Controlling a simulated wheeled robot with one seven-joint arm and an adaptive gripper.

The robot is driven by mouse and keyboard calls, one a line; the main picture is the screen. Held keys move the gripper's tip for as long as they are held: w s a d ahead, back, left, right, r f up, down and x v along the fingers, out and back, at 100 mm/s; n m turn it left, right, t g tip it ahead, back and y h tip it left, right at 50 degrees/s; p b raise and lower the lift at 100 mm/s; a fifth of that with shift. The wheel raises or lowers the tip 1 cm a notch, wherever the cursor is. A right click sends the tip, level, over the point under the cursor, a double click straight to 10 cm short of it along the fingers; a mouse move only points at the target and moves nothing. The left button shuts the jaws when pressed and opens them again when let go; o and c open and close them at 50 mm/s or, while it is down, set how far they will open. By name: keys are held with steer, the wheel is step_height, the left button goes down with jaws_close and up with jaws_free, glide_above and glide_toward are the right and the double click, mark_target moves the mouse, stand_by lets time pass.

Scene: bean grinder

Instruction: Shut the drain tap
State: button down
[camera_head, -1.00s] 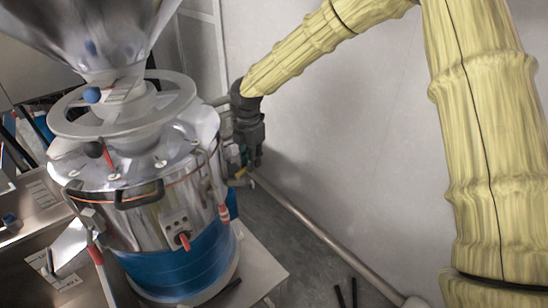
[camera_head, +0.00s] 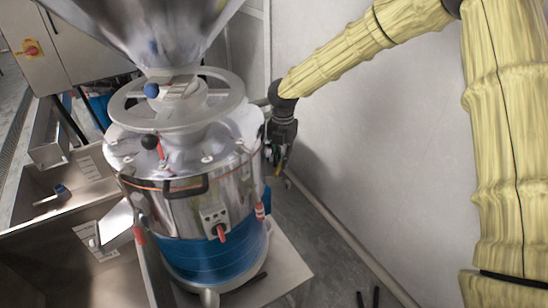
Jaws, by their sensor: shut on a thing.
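The grinder (camera_head: 185,205) is a shiny metal drum with a blue lower band, standing on a pale base plate. My gripper (camera_head: 277,160) is dark and points down close against the drum's right side, near the wall. Its jaws are shut on the drain tap there. The tap is mostly hidden behind the drum and my gripper, with only small greenish and yellowish bits showing by the fingers. I cannot tell how its handle is turned.
A metal hopper (camera_head: 150,30) and a ring wheel (camera_head: 178,112) sit above the drum. A pipe (camera_head: 345,238) runs along the wall's foot. Metal trays (camera_head: 75,238) stand at left.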

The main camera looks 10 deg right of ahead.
stand_by(0.3)
steer(key=c, duration=1.5)
jaws_free()
steer(key=shift+o, duration=0.2)
steer(key=shift+r, duration=0.1)
step_height(320, 180, up, 12)
steer(key=shift+d, duration=0.1)
